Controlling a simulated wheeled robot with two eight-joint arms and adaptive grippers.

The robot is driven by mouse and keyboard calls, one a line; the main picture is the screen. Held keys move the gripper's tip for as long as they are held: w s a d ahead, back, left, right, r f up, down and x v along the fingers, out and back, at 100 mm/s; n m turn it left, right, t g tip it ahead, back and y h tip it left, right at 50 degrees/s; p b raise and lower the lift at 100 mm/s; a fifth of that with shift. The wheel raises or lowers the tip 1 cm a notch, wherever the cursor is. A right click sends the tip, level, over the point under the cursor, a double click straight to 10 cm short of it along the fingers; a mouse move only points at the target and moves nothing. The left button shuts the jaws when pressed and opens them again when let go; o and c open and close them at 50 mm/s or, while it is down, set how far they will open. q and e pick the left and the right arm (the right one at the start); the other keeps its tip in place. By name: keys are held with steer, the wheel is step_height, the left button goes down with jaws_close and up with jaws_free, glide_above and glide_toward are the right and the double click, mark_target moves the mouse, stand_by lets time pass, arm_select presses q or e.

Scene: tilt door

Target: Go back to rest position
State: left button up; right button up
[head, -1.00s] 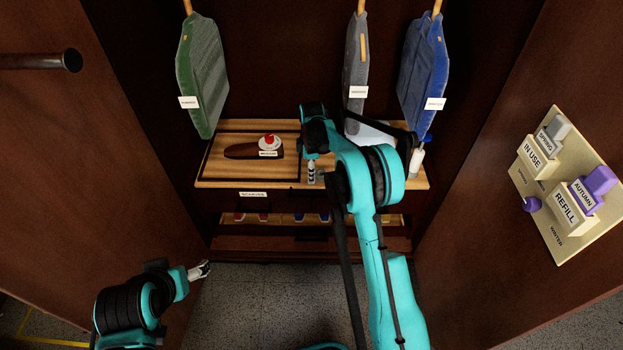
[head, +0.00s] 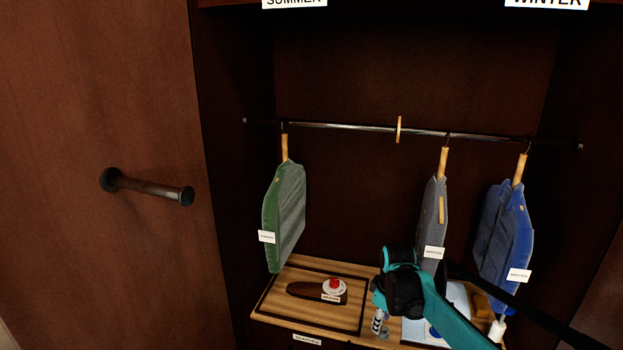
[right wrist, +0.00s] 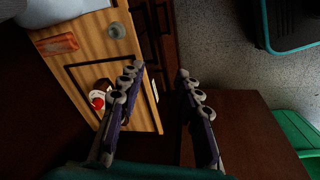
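My right gripper (head: 379,322) shows in the head view at the front edge of the wardrobe's wooden shelf, partly hidden by my own arm. In the right wrist view the right gripper (right wrist: 160,74) has its two fingers spread apart with nothing between them. It hangs past the edge of the wooden shelf (right wrist: 148,112), apart from the items on it. My left gripper is not in either view now.
Green (head: 285,215), grey (head: 432,215) and blue (head: 505,235) garments hang from a rail (head: 340,126). A brown item with a red-and-white top (head: 333,287) lies on the shelf. A door with a bar handle (head: 148,188) stands at the left.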

steer(key=s+r+m+t, duration=0.2)
steer(key=s+r+m, duration=0.35)
steer(key=s, duration=0.75)
steer(key=s+f+m+t, duration=0.1)
steer(key=s+m, duration=0.1)
steer(key=s, duration=0.5)
steer(key=s+a+f+m+t, duration=0.1)
steer(key=s+m+t, duration=0.1)
steer(key=s, duration=0.4)
steer(key=shift+s+a+f+m, duration=0.2)
steer(key=shift+s+m, duration=0.15)
